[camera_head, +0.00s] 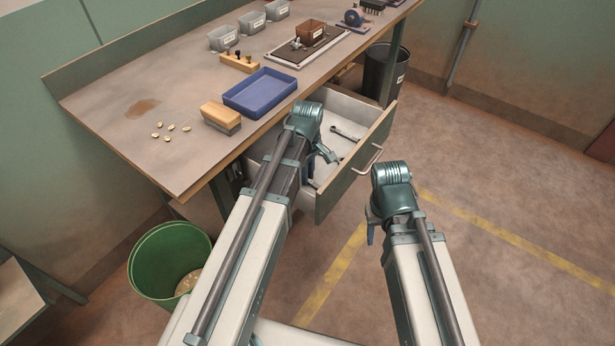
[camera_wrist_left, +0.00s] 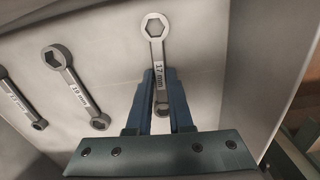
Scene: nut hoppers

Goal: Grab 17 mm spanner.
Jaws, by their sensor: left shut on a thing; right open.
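The 17 mm spanner (camera_wrist_left: 156,50) is a grey ring spanner with a label reading 17 mm, in the open drawer (camera_head: 352,176). My left gripper (camera_wrist_left: 160,88) is shut on its shank, with the large ring end beyond the fingers and the small end between them. I cannot tell whether the spanner still touches the drawer floor. In the head view my left gripper (camera_head: 327,157) reaches down into the drawer, and the arm hides part of it. My right gripper (camera_head: 371,232) is open, outside the drawer to the right, over the floor.
A spanner that seems labelled 19 mm (camera_wrist_left: 74,86) and another spanner (camera_wrist_left: 20,102) lie to the left in the drawer. A spanner (camera_head: 347,133) shows in the head view. A blue tray (camera_head: 260,107) and a brush (camera_head: 220,117) sit on the bench above. A green bin (camera_head: 150,262) stands left.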

